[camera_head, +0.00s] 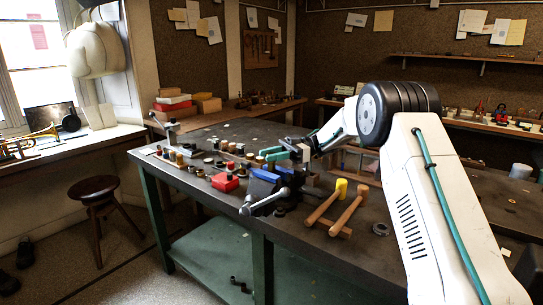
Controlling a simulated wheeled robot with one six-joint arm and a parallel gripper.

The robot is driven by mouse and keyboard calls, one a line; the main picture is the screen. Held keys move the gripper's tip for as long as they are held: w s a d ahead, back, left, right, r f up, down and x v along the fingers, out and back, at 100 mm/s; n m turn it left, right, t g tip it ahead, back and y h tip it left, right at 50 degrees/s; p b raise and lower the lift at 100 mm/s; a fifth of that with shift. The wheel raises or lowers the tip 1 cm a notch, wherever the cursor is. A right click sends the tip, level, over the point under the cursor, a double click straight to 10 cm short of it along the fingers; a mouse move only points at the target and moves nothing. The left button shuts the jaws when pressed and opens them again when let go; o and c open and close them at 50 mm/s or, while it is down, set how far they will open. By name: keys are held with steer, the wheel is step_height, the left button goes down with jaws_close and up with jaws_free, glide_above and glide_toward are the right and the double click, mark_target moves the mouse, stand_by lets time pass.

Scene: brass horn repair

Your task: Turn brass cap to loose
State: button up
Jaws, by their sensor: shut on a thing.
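My gripper (269,154) reaches in from the right over the workbench (215,138). Its two teal fingers point left, just above and behind a blue bench vise (263,181). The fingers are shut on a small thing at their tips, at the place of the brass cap. The cap is too small and too covered by the fingers to make out its shape or how far it is turned. I cannot tell how the cap's part is held at the vise.
A red block (225,183) and several small brass and dark parts stand left of the vise. Wooden-handled mallets (348,206), one with a yellow head, lie to its right. A stool (94,192) stands left of the bench. The back of the bench is fairly clear.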

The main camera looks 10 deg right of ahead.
steer(key=shift+n+g, duration=0.5)
steer(key=shift+g, duration=0.3)
steer(key=o, duration=1)
steer(key=shift+a, duration=0.1)
steer(key=shift+c, duration=0.2)
